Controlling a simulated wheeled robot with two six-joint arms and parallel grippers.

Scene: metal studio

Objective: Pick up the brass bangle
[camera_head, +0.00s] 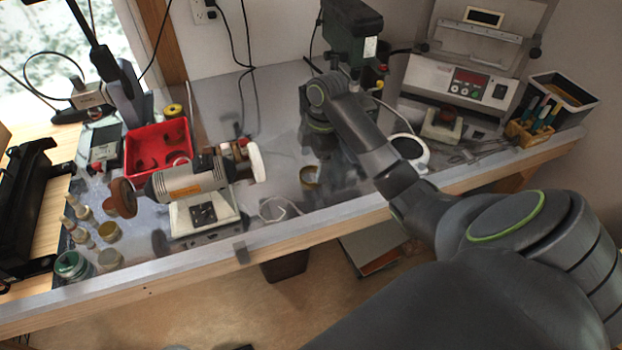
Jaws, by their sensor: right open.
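The brass bangle (310,177) is a small yellow-brown ring on the grey bench top, near the middle of the picture. My right arm reaches in from the lower right and bends downward at the wrist. My right gripper (314,155) points down just above and around the bangle's far side and is open. The fingers are dark and small, and part of the bangle is hidden by them. I cannot tell whether they touch it. My left gripper is not in view.
A bench grinder (190,185) stands left of the bangle, with a red tray (158,150) behind it. A green drill press (350,35) stands behind my wrist. A white round object (410,150) lies to the right. A white cable (275,208) lies near the front edge.

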